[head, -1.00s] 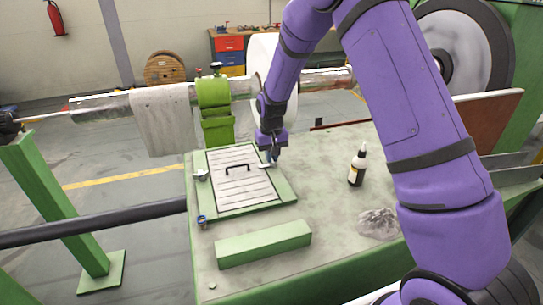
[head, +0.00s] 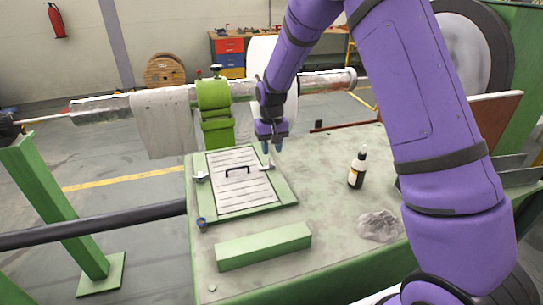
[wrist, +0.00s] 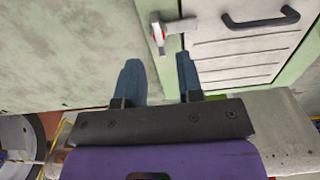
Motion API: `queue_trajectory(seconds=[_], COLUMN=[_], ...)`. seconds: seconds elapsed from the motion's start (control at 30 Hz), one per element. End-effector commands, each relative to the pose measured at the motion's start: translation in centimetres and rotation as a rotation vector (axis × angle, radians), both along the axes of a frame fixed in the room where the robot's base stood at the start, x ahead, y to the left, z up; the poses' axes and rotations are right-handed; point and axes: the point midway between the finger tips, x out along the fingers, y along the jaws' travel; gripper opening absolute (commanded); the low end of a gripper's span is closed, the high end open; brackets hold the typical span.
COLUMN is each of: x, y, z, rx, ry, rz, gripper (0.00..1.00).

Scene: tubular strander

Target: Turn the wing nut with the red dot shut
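The wing nut with the red dot (wrist: 158,36) shows at the top of the wrist view, at the edge of the slatted lid (wrist: 250,50). Its pale wing reaches sideways towards the lid. In the head view this wing nut (head: 266,168) is small, at the lid's right edge, and its dot cannot be made out. My gripper (head: 272,149) is just above it. In the wrist view my gripper (wrist: 158,75) has its two blue fingers apart with nothing between them. The wing nut lies beyond the fingertips, apart from them.
The lid carries a black handle (head: 237,170). Another wing nut (head: 201,177) is at its left edge, and a small blue-topped fitting (head: 202,223) is at its front left corner. A green block (head: 264,246), a bottle (head: 357,169) and a crumpled rag (head: 380,225) are on the table.

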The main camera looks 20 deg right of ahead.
Motion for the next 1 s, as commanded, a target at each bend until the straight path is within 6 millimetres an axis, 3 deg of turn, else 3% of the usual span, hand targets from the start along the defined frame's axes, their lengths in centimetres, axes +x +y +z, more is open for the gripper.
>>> queue_trajectory(seconds=[0.2, 0.4, 1.0], x=[0.1, 0.0, -0.2], y=[0.0, 0.0, -0.1], z=[4.1, 6.1, 6.9], rx=[0.000, 0.000, 0.001], ry=[-0.003, -0.001, -0.004], rz=[-0.001, -0.001, -0.001], gripper=[0.34, 0.34, 0.34])
